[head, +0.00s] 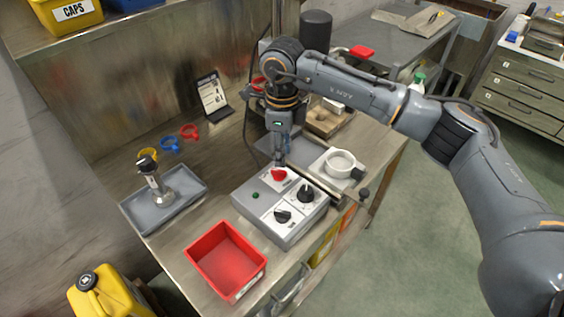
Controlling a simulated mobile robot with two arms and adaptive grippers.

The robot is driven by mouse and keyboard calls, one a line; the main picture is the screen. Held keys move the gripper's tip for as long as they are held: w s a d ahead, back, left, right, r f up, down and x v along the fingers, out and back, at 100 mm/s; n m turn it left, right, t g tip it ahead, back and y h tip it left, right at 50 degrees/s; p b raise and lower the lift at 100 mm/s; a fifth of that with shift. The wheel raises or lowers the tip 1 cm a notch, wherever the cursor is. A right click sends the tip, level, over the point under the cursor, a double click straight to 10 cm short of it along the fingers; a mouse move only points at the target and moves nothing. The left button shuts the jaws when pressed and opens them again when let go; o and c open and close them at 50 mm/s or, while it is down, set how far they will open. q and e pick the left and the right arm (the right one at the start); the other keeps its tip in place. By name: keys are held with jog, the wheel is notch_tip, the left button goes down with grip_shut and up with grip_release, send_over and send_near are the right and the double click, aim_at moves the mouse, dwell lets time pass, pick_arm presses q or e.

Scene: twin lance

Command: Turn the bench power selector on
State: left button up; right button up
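A grey control box (257,214) sits on the workbench and carries several controls on white plates. A red knob (279,175) is at its back, and two black knobs (283,215) are nearer the front and right. A small green button or lamp (255,195) is at its left. The plate labels are too small to read, so I cannot tell which knob is the power selector. My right gripper (281,163) points down at the red knob, its tips at or just above it. Whether the fingers touch or grip it is unclear. My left gripper is out of view.
A red bin (225,261) stands in front of the box. A grey tray (141,211) with a metal device is at the left. A white round dish (341,163) is to the right of the box. Colored rings (189,131) and a sign (212,98) are behind.

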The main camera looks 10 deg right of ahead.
aim_at(282, 171)
notch_tip(282, 171, down, 5)
jog(key=shift+f+p, duration=0.1)
jog(key=shift+p, duration=0.35)
jog(key=shift+f, duration=0.35)
jog(key=shift+c, duration=0.6)
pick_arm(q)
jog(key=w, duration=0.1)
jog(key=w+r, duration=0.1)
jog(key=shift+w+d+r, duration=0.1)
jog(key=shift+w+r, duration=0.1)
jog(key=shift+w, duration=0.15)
pick_arm(e)
grip_shut()
